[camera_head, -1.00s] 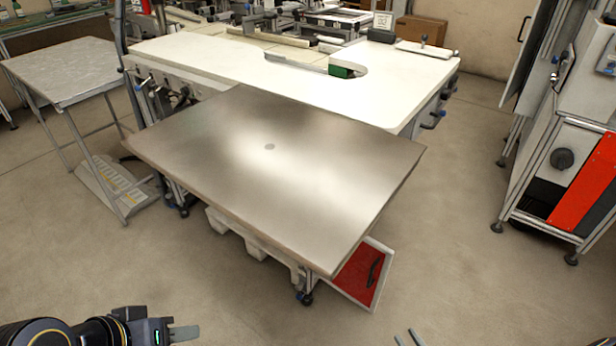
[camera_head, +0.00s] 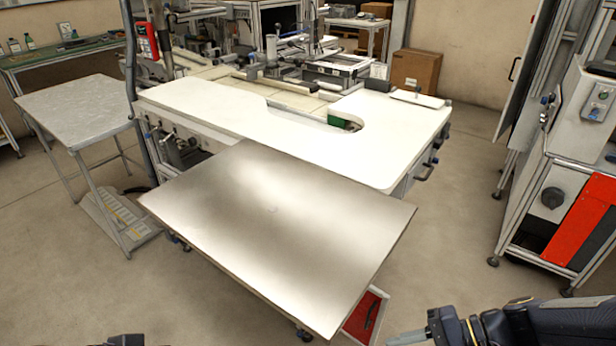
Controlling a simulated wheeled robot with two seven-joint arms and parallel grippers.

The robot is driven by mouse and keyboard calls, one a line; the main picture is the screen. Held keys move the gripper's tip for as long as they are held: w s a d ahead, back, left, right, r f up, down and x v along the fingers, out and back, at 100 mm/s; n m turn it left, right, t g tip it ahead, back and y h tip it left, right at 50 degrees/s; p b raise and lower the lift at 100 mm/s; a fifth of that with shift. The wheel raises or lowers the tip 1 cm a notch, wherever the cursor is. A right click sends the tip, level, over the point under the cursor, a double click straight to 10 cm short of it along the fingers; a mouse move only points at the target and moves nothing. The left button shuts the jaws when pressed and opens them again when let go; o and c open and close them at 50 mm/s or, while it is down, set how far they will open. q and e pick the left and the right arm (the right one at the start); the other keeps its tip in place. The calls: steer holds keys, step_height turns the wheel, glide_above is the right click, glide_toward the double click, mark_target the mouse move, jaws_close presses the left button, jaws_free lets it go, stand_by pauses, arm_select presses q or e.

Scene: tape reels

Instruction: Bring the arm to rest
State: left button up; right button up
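My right gripper (camera_head: 406,339) comes in at the bottom edge, right of centre, its arm reaching in from the right. Its grey finger end points left, low in front of the grey metal table (camera_head: 280,215). The view cuts it off, so I cannot tell whether it is open or shut. I see nothing held in it. Of my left arm only a small dark part (camera_head: 125,340) shows at the bottom left edge. Its fingers are hidden below the frame. No tape reel is visible on the grey table.
The grey tabletop is bare. A white worktable (camera_head: 220,108) with a curved cutout stands behind it. A small metal side table (camera_head: 75,102) is at the left, and a machine with a red panel (camera_head: 580,222) at the right. The floor between is open.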

steer(key=s+d+r+n+t+h+p, duration=0.1)
steer(key=s+r+n+t+h+p, duration=0.1)
steer(key=r, duration=0.5)
steer(key=s+d+r+n+t+h+p, duration=0.2)
steer(key=s+r+n+t+h+p, duration=0.1)
steer(key=r+h, duration=0.3)
steer(key=shift+s+d+r+n+h+p, duration=0.3)
steer(key=shift+r+n+p, duration=0.3)
steer(key=shift+r+n, duration=0.3)
